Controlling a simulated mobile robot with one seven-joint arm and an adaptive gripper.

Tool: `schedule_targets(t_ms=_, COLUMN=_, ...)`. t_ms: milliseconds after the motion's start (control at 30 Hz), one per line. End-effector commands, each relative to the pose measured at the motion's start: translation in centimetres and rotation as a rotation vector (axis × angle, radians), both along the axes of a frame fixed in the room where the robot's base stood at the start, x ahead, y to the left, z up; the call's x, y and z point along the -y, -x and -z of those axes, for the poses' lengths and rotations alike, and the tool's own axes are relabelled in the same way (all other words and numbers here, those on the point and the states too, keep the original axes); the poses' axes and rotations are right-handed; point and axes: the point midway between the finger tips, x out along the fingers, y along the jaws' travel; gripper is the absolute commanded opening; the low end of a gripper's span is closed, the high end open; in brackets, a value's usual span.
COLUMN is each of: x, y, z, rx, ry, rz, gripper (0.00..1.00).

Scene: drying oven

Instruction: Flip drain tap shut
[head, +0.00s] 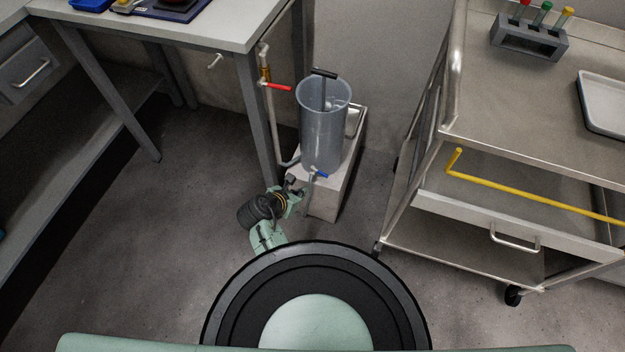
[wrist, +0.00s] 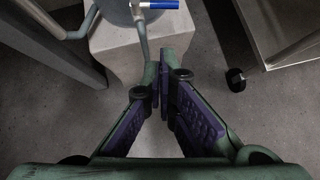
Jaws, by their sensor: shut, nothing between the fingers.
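The drain tap's blue lever (head: 320,175) is at the foot of a clear cylindrical vessel (head: 323,120), which stands on a pale block (head: 325,200). In the wrist view the blue lever (wrist: 160,4) shows at the top edge, lying sideways, with the drain spout (wrist: 142,40) pointing down beneath it. My gripper (head: 297,185) is beside the spout, low and to the left of the lever. In the wrist view my gripper (wrist: 160,75) has its fingertips together and empty, below the lever and apart from it. Whether it touches the spout cannot be told.
A red-handled valve (head: 277,86) on a pipe is left of the vessel, by the bench leg (head: 262,120). A steel trolley (head: 450,130) stands to the right, with a yellow rod (head: 530,200) along it. The floor (head: 130,240) at left is clear.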

Motion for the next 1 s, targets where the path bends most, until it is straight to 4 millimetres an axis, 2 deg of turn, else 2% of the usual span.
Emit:
schedule_targets(t_ms=267, x=2.2, y=-3.6, z=4.3, rx=-0.002, ry=-0.003, rz=0.003, gripper=0.0)
schedule_targets(t_ms=400, x=3.4, y=-5.6, z=4.2, rx=0.001, ry=-0.006, rz=0.003, gripper=0.0)
schedule_targets(t_ms=533, x=4.0, y=-6.6, z=4.2, rx=0.001, ry=-0.005, rz=0.001, gripper=0.0)
schedule_targets(t_ms=1000, x=4.4, y=-7.1, z=4.3, rx=-0.001, ry=-0.004, rz=0.001, gripper=0.0)
